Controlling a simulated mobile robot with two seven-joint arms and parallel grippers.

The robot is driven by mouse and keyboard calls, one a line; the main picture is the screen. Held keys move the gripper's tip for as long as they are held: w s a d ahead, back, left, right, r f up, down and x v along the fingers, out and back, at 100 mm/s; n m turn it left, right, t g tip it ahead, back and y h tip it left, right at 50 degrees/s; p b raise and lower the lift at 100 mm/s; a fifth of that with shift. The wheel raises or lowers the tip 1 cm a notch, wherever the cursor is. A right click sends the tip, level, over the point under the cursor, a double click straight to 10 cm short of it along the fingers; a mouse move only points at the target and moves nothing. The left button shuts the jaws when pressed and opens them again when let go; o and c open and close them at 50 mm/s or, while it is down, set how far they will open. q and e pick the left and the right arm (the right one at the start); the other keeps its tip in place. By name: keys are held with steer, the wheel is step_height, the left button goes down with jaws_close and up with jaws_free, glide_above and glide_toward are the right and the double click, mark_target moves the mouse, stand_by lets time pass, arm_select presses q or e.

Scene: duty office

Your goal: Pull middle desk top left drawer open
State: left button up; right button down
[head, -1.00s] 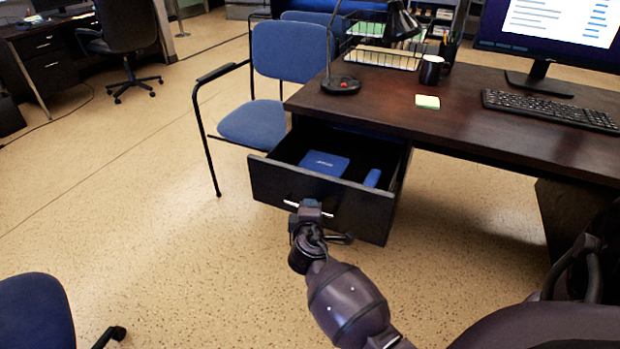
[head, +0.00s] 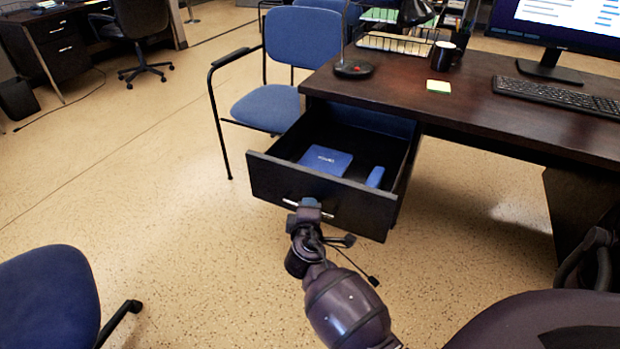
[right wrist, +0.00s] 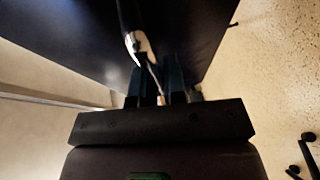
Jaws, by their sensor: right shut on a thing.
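The top left drawer (head: 270,184) of the middle desk (head: 500,120) stands well out from under the desk top. A blue box (head: 325,160) and a smaller blue item (head: 375,177) lie inside it. My right gripper (head: 308,208) is at the drawer front, shut on the silver bar handle (head: 290,202). In the right wrist view the fingers (right wrist: 160,85) are at the pale handle (right wrist: 138,42), with the dark drawer front (right wrist: 75,35) behind. My left gripper is not in view.
A blue armchair (head: 268,108) stands just left of the drawer. Another blue chair (head: 45,300) is at the lower left. The desk top holds a lamp base (head: 354,69), sticky notes (head: 438,87), a mug (head: 443,56) and a keyboard (head: 555,93). Floor in front of the drawer is clear.

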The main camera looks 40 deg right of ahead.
steer(key=c, duration=1.5)
jaws_free()
arm_select(q)
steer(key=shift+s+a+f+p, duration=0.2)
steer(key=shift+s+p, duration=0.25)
steer(key=shift+p, duration=0.25)
arm_select(e)
steer(key=v, duration=1)
steer(key=shift+s+a+r, duration=0.15)
steer(key=shift+s+a, duration=0.1)
steer(key=shift+s, duration=0.05)
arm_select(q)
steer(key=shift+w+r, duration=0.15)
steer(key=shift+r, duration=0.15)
